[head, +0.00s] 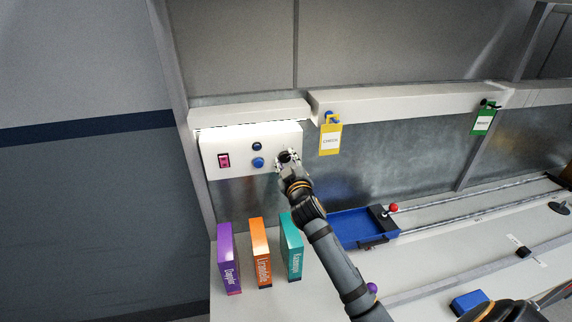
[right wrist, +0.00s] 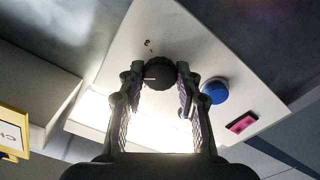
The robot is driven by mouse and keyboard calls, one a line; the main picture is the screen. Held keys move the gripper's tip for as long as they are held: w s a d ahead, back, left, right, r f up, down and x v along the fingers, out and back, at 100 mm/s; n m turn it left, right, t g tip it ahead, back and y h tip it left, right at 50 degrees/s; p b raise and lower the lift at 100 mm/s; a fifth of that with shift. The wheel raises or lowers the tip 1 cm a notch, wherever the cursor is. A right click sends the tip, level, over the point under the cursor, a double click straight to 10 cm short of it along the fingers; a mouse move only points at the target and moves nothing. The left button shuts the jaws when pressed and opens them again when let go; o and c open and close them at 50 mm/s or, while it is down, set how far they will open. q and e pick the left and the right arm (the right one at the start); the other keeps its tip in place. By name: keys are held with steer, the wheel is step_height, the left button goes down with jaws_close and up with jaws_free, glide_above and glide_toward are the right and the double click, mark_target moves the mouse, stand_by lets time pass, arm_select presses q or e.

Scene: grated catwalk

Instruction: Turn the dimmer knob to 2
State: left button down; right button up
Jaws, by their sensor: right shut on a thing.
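The dimmer knob (right wrist: 160,76) is dark and round with a ribbed rim, on a white control panel (head: 225,140). In the right wrist view its white pointer line points to the picture's left. In the head view the right gripper (head: 287,164) covers most of the knob at the panel's right side. My left gripper is not in view.
The panel also has a blue button (head: 258,162), a small dark-blue part (head: 257,146) and a pink-red switch (head: 224,160). Purple (head: 225,255), orange (head: 260,250) and teal (head: 292,245) boxes stand below. A blue tray (head: 350,228) lies right of my arm. Yellow (head: 330,140) and green (head: 483,122) tags hang at right.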

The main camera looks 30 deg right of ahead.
steer(key=shift+f+m, duration=0.15)
steer(key=shift+m, duration=0.25)
steer(key=o, duration=1.2)
steer(key=shift+c, duration=0.2)
steer(key=v, duration=1.2)
